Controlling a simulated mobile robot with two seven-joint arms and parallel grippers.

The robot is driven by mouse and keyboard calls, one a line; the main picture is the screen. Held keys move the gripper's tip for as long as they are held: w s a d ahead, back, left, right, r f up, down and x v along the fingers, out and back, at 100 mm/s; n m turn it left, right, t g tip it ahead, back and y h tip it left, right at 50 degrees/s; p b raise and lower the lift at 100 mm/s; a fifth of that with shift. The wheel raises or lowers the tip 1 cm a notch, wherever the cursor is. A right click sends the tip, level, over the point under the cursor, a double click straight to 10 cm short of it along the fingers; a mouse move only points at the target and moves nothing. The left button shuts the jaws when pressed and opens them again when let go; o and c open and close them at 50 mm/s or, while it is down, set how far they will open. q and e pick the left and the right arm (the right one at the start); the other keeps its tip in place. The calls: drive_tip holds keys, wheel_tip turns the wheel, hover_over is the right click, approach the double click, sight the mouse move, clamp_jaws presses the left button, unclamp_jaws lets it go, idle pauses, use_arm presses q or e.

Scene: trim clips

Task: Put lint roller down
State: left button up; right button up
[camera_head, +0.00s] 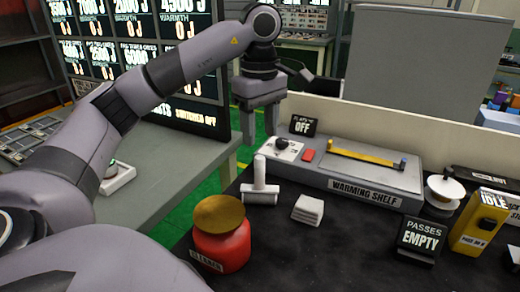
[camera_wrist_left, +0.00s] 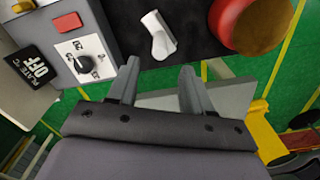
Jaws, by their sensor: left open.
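The white lint roller (camera_head: 260,187) stands on the black work surface, its handle pointing up and its roller lying along the bottom. It also shows in the left wrist view (camera_wrist_left: 158,36), beyond the fingertips. My left gripper (camera_head: 258,128) is open and empty. It hangs behind and above the roller, near the left end of the warming shelf, apart from the roller. In the left wrist view its two fingers (camera_wrist_left: 156,80) are spread with nothing between them. My right gripper is not in view.
The grey warming shelf (camera_head: 345,180) with a dial runs behind. A yellow box (camera_head: 480,222) stands far right.

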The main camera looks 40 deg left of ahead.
use_arm(q)
drive_tip(key=shift+r+p, duration=0.45)
drive_tip(key=shift+r, duration=0.8)
drive_tip(key=shift+s, duration=0.1)
